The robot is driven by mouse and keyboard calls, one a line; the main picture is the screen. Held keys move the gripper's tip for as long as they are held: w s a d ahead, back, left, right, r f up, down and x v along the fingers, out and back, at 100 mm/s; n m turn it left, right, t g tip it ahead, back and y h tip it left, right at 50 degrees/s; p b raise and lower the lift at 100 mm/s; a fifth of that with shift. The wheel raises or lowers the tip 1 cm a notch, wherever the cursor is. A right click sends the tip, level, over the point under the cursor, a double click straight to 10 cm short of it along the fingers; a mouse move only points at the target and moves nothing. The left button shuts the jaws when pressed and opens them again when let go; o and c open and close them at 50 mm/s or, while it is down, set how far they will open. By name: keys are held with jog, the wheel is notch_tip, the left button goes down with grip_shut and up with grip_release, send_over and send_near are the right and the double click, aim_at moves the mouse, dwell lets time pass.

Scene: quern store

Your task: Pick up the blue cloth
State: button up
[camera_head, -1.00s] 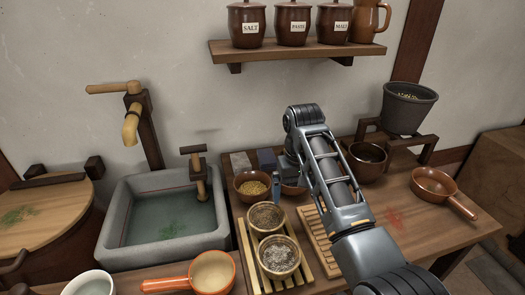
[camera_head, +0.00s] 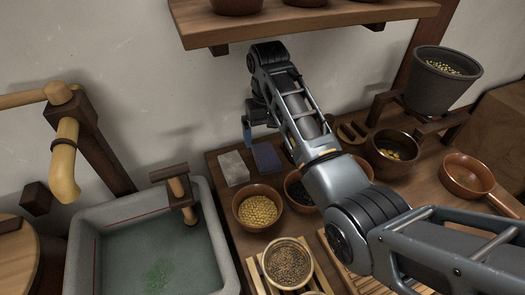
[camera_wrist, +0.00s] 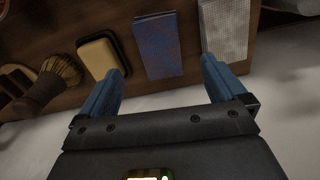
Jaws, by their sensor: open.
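The blue cloth (camera_head: 267,158) lies flat on the wooden counter near the wall, behind the bowls. It also shows in the wrist view (camera_wrist: 158,45) as a blue rectangle at the top middle. My gripper (camera_head: 247,133) is by the wall above the back of the counter, close to the cloth. In the wrist view my gripper (camera_wrist: 162,68) has its two blue fingers spread apart, with nothing between them. The cloth lies beyond the fingertips, roughly in line with the gap. Part of the cloth is hidden by my arm in the head view.
A pale grey slab or cloth (camera_head: 233,168) lies beside the blue cloth. A yellow-topped block (camera_wrist: 100,52) and a brush (camera_wrist: 55,80) are on its other side. A bowl of yellow grain (camera_head: 258,210) stands in front. A shelf (camera_head: 310,22) hangs above my arm.

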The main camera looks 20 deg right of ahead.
aim_at(266, 154)
notch_tip(266, 154, down, 7)
jog(key=shift+r, duration=0.1)
dwell(0.3)
jog(key=c, duration=1.2)
jog(key=shift+o, duration=0.2)
